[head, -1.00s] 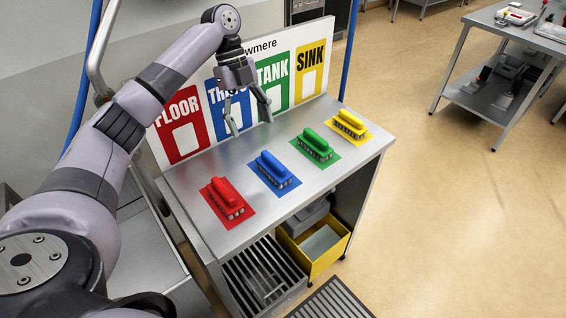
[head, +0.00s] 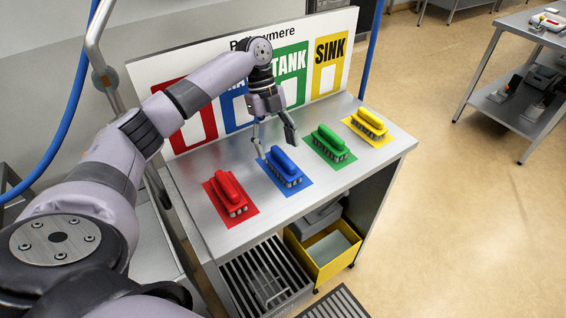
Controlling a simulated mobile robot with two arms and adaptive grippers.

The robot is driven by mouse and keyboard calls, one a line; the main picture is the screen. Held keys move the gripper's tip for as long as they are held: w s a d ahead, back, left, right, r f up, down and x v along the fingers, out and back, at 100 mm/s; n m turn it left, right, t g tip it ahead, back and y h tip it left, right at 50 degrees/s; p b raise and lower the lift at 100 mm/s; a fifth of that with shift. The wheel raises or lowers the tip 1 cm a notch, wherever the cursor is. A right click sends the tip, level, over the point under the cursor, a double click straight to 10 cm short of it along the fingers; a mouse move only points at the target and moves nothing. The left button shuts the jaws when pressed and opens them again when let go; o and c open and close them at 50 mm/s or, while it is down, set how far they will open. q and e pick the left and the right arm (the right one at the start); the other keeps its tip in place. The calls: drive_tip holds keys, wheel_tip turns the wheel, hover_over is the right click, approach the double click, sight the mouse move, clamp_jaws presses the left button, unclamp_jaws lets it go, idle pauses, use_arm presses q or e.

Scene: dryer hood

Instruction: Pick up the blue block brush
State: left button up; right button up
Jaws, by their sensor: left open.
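The blue block brush (head: 285,166) stands bristles down on a blue mat (head: 299,187) on the steel table, between the red and green brushes. My left gripper (head: 276,150) is open and empty, pointing down. In the picture its fingertips are just above and behind the blue brush, one finger to each side of its far end. I cannot tell the exact height of the fingertips over the brush. The right gripper is not in view.
A red brush (head: 229,192), a green brush (head: 331,141) and a yellow brush (head: 369,122) stand on matching mats. The labelled board (head: 205,52) rises behind the table (head: 247,237). A yellow bin (head: 325,258) sits below. The table's front edge strip is clear.

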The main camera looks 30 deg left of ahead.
use_arm(q)
drive_tip(key=shift+d+f, duration=0.3)
drive_tip(key=shift+f, duration=0.3)
drive_tip(key=p+x, duration=0.2)
drive_tip(key=x, duration=0.1)
drive_tip(key=shift+d+f, duration=0.2)
drive_tip(key=shift+d, duration=0.05)
drive_tip(key=shift+d+f, duration=0.15)
drive_tip(key=shift+f, duration=0.35)
drive_tip(key=c, duration=1.3)
drive_tip(key=shift+r, duration=0.1)
wheel_tip(320, 180, up, 14)
drive_tip(key=b, duration=0.2)
wheel_tip(320, 180, up, 6)
hover_over(281, 153)
drive_tip(key=shift+s+d+p, duration=0.25)
drive_tip(key=shift+d+p, duration=0.15)
drive_tip(key=shift+d, duration=0.05)
